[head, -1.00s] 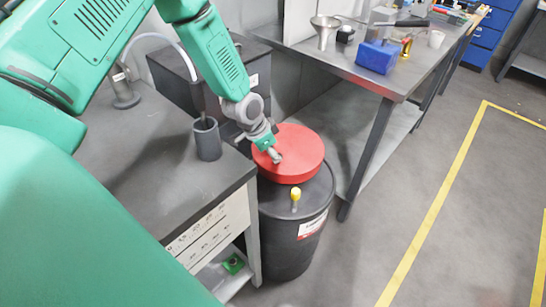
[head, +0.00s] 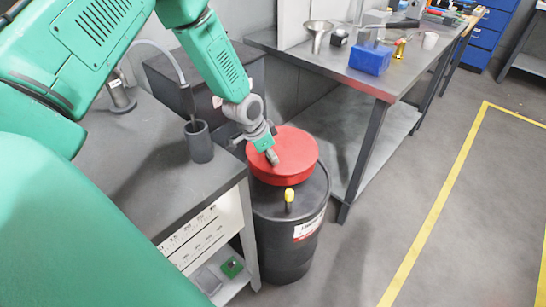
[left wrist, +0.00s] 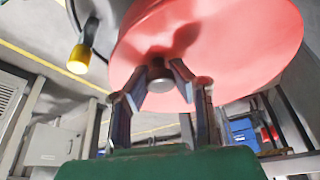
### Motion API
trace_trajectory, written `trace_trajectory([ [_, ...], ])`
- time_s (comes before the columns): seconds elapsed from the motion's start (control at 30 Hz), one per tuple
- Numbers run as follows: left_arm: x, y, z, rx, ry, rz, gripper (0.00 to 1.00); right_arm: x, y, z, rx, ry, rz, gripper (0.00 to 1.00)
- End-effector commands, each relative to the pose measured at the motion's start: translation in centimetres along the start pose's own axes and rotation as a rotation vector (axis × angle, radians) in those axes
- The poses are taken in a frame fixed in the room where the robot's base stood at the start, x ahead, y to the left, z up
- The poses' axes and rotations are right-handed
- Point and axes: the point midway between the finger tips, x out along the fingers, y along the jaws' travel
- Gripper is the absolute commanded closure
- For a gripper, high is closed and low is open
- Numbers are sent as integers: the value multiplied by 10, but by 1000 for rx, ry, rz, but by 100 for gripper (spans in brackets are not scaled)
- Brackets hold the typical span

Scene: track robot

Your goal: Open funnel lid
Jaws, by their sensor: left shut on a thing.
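The red round funnel lid (head: 291,157) lies on top of a black drum (head: 283,239), and it looks closed. My left gripper (head: 272,157) is at the lid's near left part, above its top face. In the left wrist view the red lid (left wrist: 230,45) fills the upper part. There the two fingers of my left gripper (left wrist: 160,80) are closed around a small grey metal knob (left wrist: 160,76) on the lid. My right gripper is not in view.
A yellow-capped stem (head: 289,196) stands on the drum's near top. A grey workbench (head: 140,170) with a dark cup (head: 199,142) is at the left. A second table (head: 350,75) with a blue box (head: 371,58) is behind right. Open floor lies right.

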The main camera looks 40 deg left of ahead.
Motion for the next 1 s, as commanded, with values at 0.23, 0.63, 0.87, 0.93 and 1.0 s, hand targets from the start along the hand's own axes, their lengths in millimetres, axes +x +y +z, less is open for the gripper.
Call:
trace_trajectory([
  [0.23, -28, -1, -28, -13, -108, 47, 100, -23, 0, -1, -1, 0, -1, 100],
  [0.63, -59, -9, -66, -55, -376, 150, 100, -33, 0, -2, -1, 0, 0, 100],
  [0.87, -67, -12, -81, -68, -468, 189, 100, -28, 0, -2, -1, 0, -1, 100],
  [0.93, -69, -13, -84, -70, -488, 195, 100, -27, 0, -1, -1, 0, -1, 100],
  [1.0, -70, -14, -87, -73, -502, 200, 100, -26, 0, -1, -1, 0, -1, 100],
])
